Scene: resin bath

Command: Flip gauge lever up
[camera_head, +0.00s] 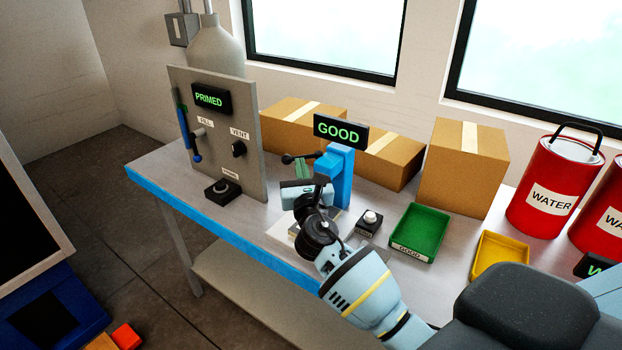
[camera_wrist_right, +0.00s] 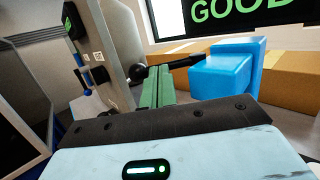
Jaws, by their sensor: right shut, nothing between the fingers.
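The gauge (camera_head: 341,178) is a blue stand on the bench with a black display reading "GOOD" (camera_head: 340,130) above it. Its black lever (camera_head: 303,157) sticks out to the left, close to level, with a round knob at its end. In the right wrist view the lever (camera_wrist_right: 168,66) runs from the blue gauge head (camera_wrist_right: 222,76) to the knob. My right gripper (camera_head: 301,164) has its green fingers together and empty, with the tips just below the lever. In the wrist view the fingers (camera_wrist_right: 158,78) reach up to the lever; I cannot tell whether they touch it. My left gripper is not in view.
A grey panel (camera_head: 245,170) reading "PRIMED" stands left of the gauge. A button box (camera_head: 369,222), a green tray (camera_head: 419,229) and a yellow tray (camera_head: 500,248) lie to the right. Cardboard boxes (camera_head: 464,165) stand behind, and red water cans (camera_head: 550,190) at the right.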

